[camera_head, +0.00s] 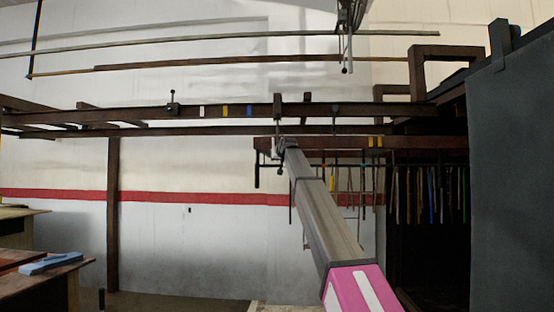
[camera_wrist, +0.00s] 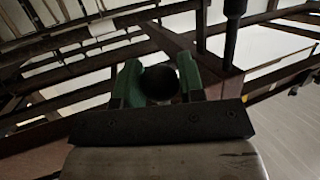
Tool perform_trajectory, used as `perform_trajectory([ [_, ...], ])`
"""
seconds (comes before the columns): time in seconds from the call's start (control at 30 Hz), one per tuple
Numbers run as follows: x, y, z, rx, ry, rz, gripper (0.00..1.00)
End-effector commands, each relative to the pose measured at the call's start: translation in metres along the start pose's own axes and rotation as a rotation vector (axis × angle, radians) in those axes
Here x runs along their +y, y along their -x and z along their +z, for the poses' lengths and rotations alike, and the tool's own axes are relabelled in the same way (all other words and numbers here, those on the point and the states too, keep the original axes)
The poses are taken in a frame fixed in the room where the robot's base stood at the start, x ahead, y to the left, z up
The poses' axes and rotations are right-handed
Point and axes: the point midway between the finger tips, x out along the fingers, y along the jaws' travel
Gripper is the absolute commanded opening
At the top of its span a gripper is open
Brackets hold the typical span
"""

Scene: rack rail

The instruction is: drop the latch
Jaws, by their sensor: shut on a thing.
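My gripper (camera_head: 281,147) is at the end of my raised arm, at the rail structure in the middle of the head view. In the wrist view its two green fingers (camera_wrist: 160,80) are shut on a dark round knob (camera_wrist: 160,86). The knob's lower part is hidden behind the dark bar of my gripper. I cannot tell whether this knob belongs to the latch. A small upright fitting with a knob (camera_head: 172,104) stands on the rail further left.
A lower dark beam (camera_head: 420,142) with yellow marks runs right, above a row of hanging strips (camera_head: 430,190). A large dark panel (camera_head: 512,170) closes off the right. A post (camera_head: 113,215) stands at left. A bench holds a blue object (camera_head: 50,263). A dark vertical rod (camera_wrist: 232,35) stands near my fingers.

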Motion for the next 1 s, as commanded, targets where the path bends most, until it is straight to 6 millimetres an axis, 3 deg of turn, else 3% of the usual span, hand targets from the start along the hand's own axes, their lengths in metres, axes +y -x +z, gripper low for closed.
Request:
perform_trajectory([
  [0.1,0.004,-0.002,-0.001,0.002,0.003,0.007,0.23],
  [0.13,0.004,-0.002,-0.001,0.002,0.003,0.007,0.39],
  [0.2,0.004,-0.002,-0.001,0.001,0.003,0.006,0.62],
  [0.23,0.004,-0.002,-0.001,0.001,0.002,0.006,0.68],
  [0.57,0.001,0.001,0.0,0.001,0.001,0.003,0.68],
  [1.0,-0.014,0.038,0.011,0.001,0.0,0.001,0.68],
])
